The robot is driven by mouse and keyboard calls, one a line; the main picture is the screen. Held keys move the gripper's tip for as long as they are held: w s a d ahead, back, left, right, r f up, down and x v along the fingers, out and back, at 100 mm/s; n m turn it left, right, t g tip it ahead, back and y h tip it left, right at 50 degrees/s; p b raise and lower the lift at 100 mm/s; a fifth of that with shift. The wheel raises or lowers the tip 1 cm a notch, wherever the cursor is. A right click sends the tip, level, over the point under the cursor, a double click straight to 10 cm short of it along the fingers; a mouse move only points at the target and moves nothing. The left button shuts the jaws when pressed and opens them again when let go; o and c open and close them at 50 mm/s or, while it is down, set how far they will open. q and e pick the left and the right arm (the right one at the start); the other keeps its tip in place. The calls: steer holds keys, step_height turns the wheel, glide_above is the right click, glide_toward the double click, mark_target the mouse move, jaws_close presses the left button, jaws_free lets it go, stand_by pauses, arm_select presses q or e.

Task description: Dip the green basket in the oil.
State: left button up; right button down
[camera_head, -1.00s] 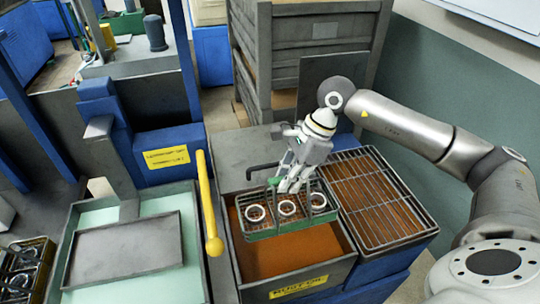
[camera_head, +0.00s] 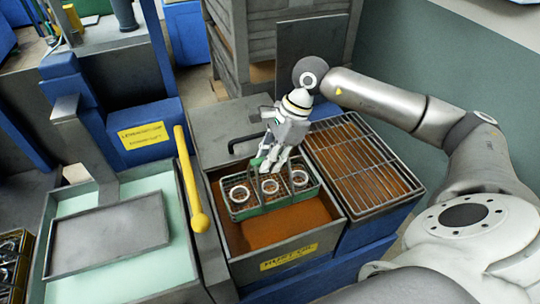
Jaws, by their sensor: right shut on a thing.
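The green basket (camera_head: 272,206) is a wire basket holding three metal rings (camera_head: 270,186) in a row. It is inside the opening of the oil tank (camera_head: 333,214), over or in the brown oil (camera_head: 290,224); I cannot tell exactly how deep it sits. My right gripper (camera_head: 262,163) is shut on the basket's green handle from above and behind, and its fingers hide part of the handle. My left gripper is not in view.
A slatted drain grid (camera_head: 362,165) adjoins the tank on the right. On the left are a yellow lever with a ball end (camera_head: 199,222), a pale-green bath (camera_head: 180,235) with a grey plate (camera_head: 110,235), and a blue machine (camera_head: 150,130). A grey crate (camera_head: 232,40) stands behind.

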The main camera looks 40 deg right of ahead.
steer(key=b, duration=0.5)
glide_above(273, 185)
steer(key=x, duration=0.3)
steer(key=d+x, duration=0.1)
steer(key=x, duration=0.1)
steer(key=shift+f, duration=0.65)
step_height(273, 185, down, 7)
steer(key=b, duration=0.6)
stand_by(4.2)
